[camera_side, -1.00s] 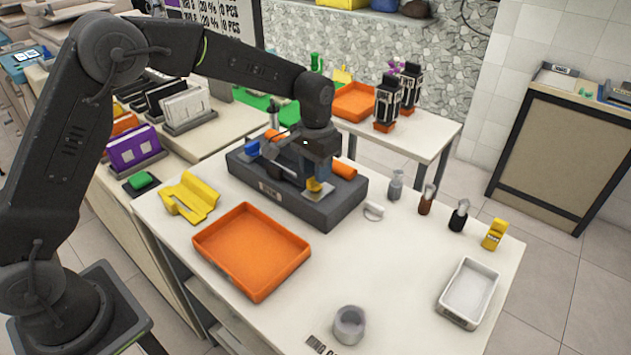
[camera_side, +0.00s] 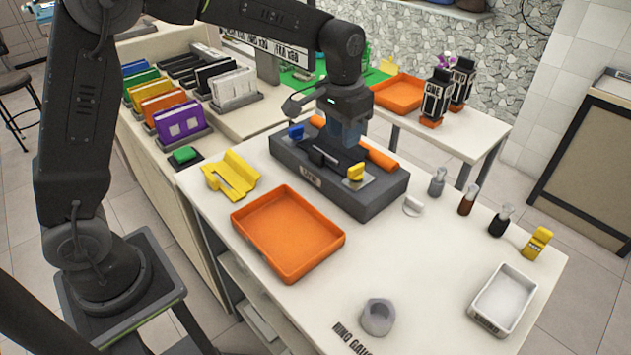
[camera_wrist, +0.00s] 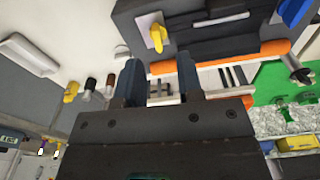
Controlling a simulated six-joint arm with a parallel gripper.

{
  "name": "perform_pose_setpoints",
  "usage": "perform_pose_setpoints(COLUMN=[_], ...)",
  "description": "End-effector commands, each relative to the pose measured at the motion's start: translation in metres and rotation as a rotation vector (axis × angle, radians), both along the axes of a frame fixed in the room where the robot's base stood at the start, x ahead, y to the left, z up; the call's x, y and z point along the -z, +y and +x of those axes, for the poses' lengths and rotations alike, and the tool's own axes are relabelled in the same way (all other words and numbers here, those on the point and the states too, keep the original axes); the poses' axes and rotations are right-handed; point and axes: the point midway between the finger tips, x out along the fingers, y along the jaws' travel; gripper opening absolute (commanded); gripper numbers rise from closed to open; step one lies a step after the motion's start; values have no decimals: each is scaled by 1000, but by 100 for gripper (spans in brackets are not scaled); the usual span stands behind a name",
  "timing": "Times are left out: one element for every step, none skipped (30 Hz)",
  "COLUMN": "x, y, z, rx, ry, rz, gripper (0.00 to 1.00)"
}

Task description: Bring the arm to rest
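My gripper (camera_side: 346,138) is above the dark grey machine (camera_side: 370,205), over its back part. In the wrist view its two fingers (camera_wrist: 160,78) stand apart with nothing held between them. The machine has an orange roller (camera_side: 380,156) along its back, a blue knob (camera_side: 296,131) at its left and a yellow knob (camera_side: 356,171) at its right. The yellow knob also shows in the wrist view (camera_wrist: 157,37), clear of the fingers. Part of the roller is hidden behind my gripper in the side view.
An orange tray (camera_side: 337,243), a yellow bracket (camera_side: 232,178) and a grey cup (camera_side: 377,317) are on the white table. Small bottles, a yellow block (camera_side: 537,242) and a white tray (camera_side: 480,319) are at the right.

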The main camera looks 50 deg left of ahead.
Motion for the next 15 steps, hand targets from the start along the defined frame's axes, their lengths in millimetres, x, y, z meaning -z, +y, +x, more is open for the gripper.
perform_pose_setpoints(x=[-19, -28, -37, -44, -50, -58, -63, -68, -73, -77, -79, -82, -84, -85, -85], y=[5, 7, 10, 12, 14, 17, 19, 20, 23, 25, 26, 28, 30, 31, 33], z=[-16, -26, -38, -48, -58, -71, -81, -92, -105, -115, -126, -140, -150, -160, -174], rx=[-6, -9, -13, -15, -18, -21, -24, -27, -31, -35, -37, -41, -43, -46, -49], ry=[-34, -50, -69, -85, -101, -122, -137, -153, -175, -191, -206, -226, -242, -259, -280], rz=[-3, -3, -5, -6, -7, -9, -9, -10, -11, -12, -12, -13, -13, -14, -14], gripper=[34, 34, 34, 34, 34, 34, 34, 34, 34, 34, 34, 34, 34, 34, 34])
